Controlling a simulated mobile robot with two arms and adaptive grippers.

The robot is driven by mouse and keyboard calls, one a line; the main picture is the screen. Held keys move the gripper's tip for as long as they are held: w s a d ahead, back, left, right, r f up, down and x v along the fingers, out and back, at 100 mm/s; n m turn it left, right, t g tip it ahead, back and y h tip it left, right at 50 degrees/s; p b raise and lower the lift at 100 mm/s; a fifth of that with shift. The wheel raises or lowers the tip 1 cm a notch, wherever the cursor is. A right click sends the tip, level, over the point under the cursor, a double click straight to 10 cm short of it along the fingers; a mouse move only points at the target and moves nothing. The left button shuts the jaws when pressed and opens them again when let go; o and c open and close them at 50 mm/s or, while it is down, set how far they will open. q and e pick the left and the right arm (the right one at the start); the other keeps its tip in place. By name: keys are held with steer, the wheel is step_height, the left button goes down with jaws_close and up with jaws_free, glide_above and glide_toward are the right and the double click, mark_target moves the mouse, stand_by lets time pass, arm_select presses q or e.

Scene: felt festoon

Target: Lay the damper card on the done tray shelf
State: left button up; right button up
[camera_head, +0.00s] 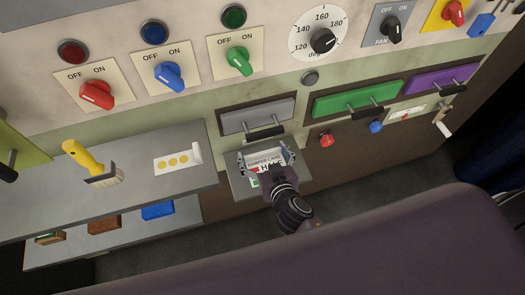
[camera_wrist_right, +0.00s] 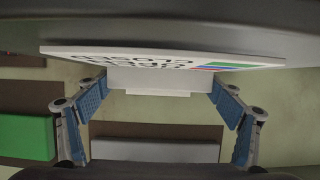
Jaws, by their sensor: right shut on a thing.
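The damper card (camera_head: 262,161) is a white card with dark print and a red mark. My right gripper (camera_head: 268,158) is shut on it, in front of the grey drawer. In the right wrist view the card (camera_wrist_right: 150,55) spans the top, showing dark lettering and coloured stripes, between the blue-padded fingers (camera_wrist_right: 160,105). A small grey shelf (camera_head: 238,184) juts out below the gripper, partly hidden by it; I take it as the done tray shelf. I cannot tell whether the card touches it. My left gripper is out of view.
A grey drawer (camera_head: 240,118) with a black handle is just above. A green drawer (camera_head: 345,100) is to its right.

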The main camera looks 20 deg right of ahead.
steer(key=o, duration=0.5)
steer(key=shift+f, duration=0.15)
steer(key=shift+o, duration=1.4)
steer(key=shift+w, duration=0.1)
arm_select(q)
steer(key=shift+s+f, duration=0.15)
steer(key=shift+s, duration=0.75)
arm_select(e)
steer(key=shift+r+p, duration=0.35)
steer(key=shift+p, duration=0.05)
steer(key=v, duration=1.2)
steer(key=shift+d+f, duration=0.1)
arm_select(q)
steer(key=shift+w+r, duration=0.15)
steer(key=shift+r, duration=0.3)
